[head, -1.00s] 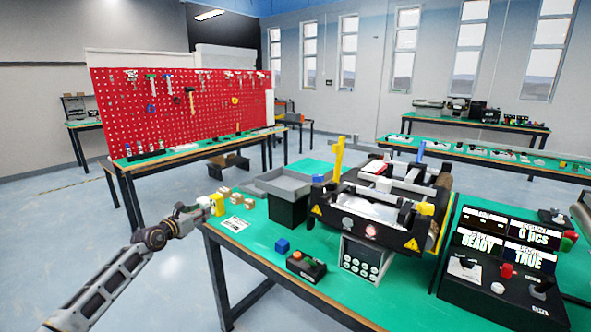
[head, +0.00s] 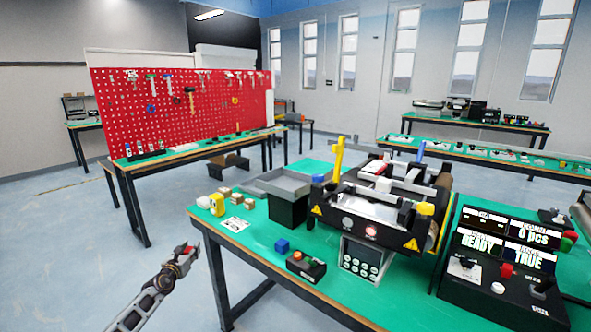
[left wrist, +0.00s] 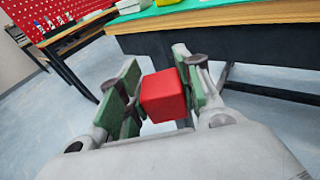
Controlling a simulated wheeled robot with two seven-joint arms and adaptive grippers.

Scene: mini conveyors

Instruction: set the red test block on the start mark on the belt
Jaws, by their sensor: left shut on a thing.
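The red test block (left wrist: 165,97) sits between the green pads of my left gripper (left wrist: 158,92) in the left wrist view. The gripper is shut on it. In the head view my left gripper (head: 186,252) is off the left edge of the green table (head: 262,236), over the floor, with a little red of the block showing. The mini conveyor (head: 409,243) stands on the table to the right. I cannot make out the start mark on its belt. My right gripper is not in view.
A yellow item (head: 217,204) and several small tan blocks stand at the table's left corner. A blue block (head: 282,245), a button box (head: 306,266), a grey tray (head: 287,178) and a yellow post (head: 338,158) lie between there and the belt. A control console (head: 497,260) stands right.

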